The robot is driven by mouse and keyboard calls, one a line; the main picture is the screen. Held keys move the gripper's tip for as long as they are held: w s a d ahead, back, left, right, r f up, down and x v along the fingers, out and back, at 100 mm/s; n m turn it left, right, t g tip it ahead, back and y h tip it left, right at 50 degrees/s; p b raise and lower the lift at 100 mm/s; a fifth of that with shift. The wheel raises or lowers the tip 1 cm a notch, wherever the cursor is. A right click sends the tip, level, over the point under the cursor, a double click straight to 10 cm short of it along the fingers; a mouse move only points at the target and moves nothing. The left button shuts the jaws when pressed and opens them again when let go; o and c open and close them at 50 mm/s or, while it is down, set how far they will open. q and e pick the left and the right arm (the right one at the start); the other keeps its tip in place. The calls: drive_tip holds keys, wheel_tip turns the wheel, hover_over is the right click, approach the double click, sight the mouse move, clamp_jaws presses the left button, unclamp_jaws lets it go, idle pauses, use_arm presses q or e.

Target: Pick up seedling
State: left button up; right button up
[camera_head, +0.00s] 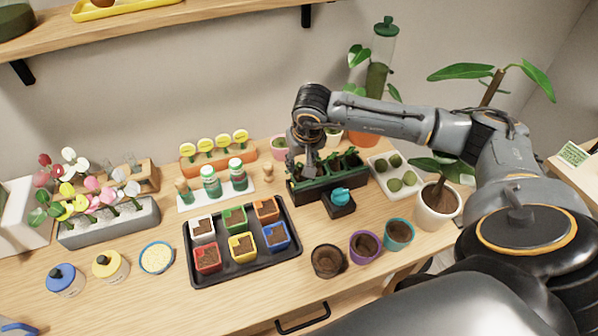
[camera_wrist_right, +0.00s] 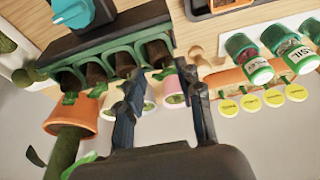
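Several green seedlings (camera_head: 350,155) stand in a dark green seedling tray (camera_head: 322,190) at the middle back of the table. In the right wrist view, the tray's row of cells (camera_wrist_right: 100,58) shows dark soil plugs (camera_wrist_right: 157,53) with small green leaves (camera_wrist_right: 165,73). My right gripper (camera_head: 302,165) is over the tray's left end. In the wrist view its two fingers (camera_wrist_right: 163,78) are apart, near the end plug, with nothing clasped between them. The seedling there is partly hidden by the gripper in the head view. My left gripper is not seen.
A black tray (camera_head: 288,258) of coloured square pots lies in front. Bottles (camera_head: 211,181) and a yellow-label rack (camera_head: 220,158) are left of my right gripper.

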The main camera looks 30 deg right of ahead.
sight(299, 171)
drive_tip(key=shift+p+x, duration=0.6)
drive_tip(key=shift+x, duration=1.35)
drive_tip(key=shift+a, duration=0.1)
drive_tip(key=c, duration=0.4)
drive_tip(key=shift+r, duration=0.1)
